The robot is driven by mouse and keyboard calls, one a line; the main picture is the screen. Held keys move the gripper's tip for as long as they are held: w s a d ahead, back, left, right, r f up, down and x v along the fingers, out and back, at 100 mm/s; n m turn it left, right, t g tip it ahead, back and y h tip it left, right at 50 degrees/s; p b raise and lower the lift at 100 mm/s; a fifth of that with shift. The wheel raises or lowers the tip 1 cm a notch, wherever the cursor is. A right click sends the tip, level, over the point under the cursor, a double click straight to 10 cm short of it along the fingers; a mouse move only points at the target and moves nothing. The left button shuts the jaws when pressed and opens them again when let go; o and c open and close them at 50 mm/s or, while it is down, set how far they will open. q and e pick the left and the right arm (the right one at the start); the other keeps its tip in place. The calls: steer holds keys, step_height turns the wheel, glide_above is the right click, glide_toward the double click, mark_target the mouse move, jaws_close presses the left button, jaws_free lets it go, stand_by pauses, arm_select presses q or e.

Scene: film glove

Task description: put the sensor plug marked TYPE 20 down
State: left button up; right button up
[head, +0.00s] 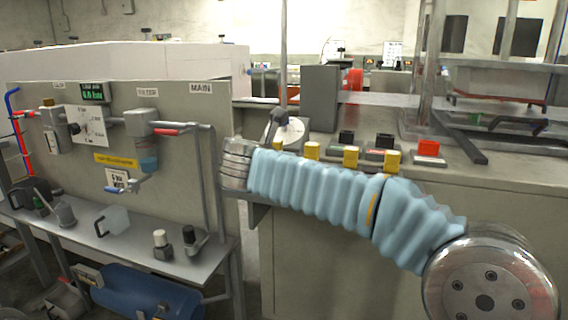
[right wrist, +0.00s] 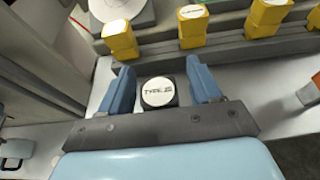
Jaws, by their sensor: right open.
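In the right wrist view, a dark plug (right wrist: 158,92) with a round white label sits between the two blue fingers of my right gripper (right wrist: 157,88). The label reads TYPE, with a number too blurred to read surely. The fingers are open, one on each side of the plug, with small gaps visible. The plug appears to rest on the pale bench top, but its underside is hidden. In the head view my right arm crosses from the lower right in a blue sleeve, and the plug cannot be made out. My left gripper is not in view.
Yellow blocks with white labels (right wrist: 193,26) stand in a row just beyond the fingers, by a white round dial (right wrist: 116,10). In the head view a red-topped block (head: 428,148) is to the right. A pipe panel (head: 190,115) stands at left.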

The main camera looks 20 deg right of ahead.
steer(key=shift+r, duration=0.25)
steer(key=v, duration=1.2)
